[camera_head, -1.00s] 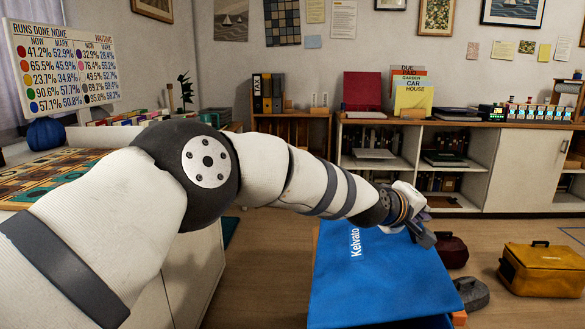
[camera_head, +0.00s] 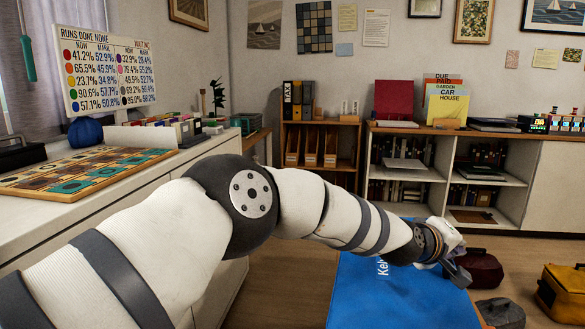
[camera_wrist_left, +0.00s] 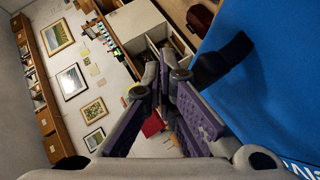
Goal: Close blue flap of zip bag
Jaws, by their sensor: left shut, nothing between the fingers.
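The blue flap (camera_head: 385,300) is a broad flat sheet with white lettering at the bottom of the head view. Its lower part is cut off by the frame, and my left forearm hides part of its far edge and lettering. It also fills the right side of the left wrist view (camera_wrist_left: 280,95). My left gripper (camera_head: 460,275) is at the flap's far right corner. In the left wrist view its purple-padded fingers (camera_wrist_left: 166,80) are shut and empty, beside the flap. I cannot tell whether they touch it. My right gripper is not in view.
On the floor right of the flap are a dark red bag (camera_head: 482,268), a grey bag (camera_head: 500,312) and a yellow bag (camera_head: 563,293). A white cabinet (camera_head: 110,235) stands left, under my left arm. A low shelf unit (camera_head: 510,185) lines the back wall.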

